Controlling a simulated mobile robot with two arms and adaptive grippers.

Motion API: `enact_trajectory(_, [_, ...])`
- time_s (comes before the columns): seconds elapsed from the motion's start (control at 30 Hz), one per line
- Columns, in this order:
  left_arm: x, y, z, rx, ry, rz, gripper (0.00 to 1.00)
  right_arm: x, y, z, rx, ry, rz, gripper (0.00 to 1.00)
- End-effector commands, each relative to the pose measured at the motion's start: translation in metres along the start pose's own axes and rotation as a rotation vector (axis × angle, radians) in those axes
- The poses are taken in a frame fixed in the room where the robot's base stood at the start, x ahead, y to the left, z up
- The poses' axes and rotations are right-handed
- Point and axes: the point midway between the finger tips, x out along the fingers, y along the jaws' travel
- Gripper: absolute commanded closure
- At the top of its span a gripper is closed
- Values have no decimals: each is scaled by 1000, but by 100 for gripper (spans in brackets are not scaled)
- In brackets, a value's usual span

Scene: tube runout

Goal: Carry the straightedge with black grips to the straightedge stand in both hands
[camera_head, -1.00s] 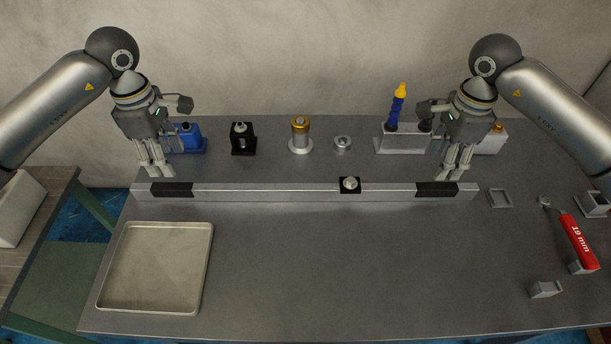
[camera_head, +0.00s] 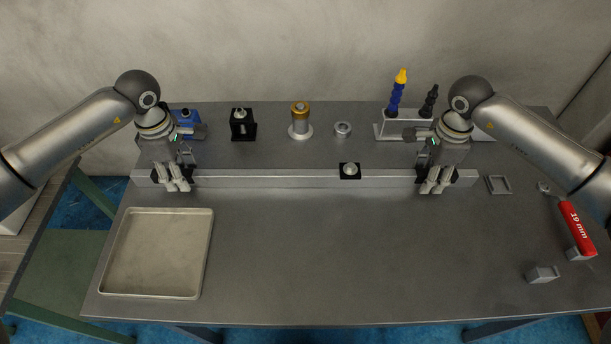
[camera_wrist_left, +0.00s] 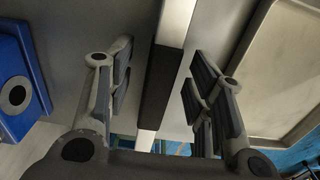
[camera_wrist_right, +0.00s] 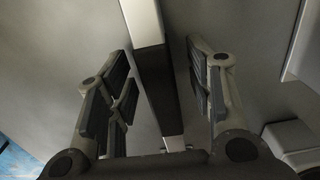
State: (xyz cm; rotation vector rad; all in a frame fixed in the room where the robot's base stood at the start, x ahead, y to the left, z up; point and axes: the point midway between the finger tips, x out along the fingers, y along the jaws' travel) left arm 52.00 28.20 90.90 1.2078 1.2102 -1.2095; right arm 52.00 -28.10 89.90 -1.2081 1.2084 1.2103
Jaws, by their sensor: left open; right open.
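The straightedge (camera_head: 290,181) is a long silver bar with black grips, lying across the table. My left gripper (camera_head: 174,185) is open at its left grip. In the left wrist view the black grip (camera_wrist_left: 161,85) lies between the open fingers, with gaps on both sides. My right gripper (camera_head: 437,187) is open at the right grip. In the right wrist view that grip (camera_wrist_right: 157,85) lies between the open fingers, apart from them. In the head view the grippers mostly hide both grips. I cannot tell which object is the straightedge stand.
A shallow tray (camera_head: 152,291) lies front left. Behind stand a black block (camera_head: 242,125), a gold-topped cylinder (camera_head: 300,122) and a grey block with blue hose (camera_head: 397,131). A red-handled tool (camera_head: 576,230) lies right. Front middle is clear.

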Motion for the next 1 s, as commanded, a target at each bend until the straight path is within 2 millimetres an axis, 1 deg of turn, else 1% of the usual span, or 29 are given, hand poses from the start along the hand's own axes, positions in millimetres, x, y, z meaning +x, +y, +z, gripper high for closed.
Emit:
enact_trajectory(0.03, [4,0,0,0,0,-1,52,4,0,0,0,0,2,52])
enact_trajectory(0.13, [7,0,0,1,0,1,52,8,0,0,-1,1,1,52])
enact_trajectory(0.4, [8,0,0,1,0,1,52,8,0,0,0,1,0,52])
enact_trajectory(0.47, [8,0,0,1,0,1,58,8,0,0,0,1,0,58])
enact_trajectory(0.7, [8,0,0,1,0,1,89,8,0,0,0,1,0,89])
enact_trajectory(0.8, [8,0,0,1,0,1,100,8,0,0,0,1,0,100])
enact_trajectory(1.0, [8,0,0,1,0,1,100,8,0,0,0,1,0,100])
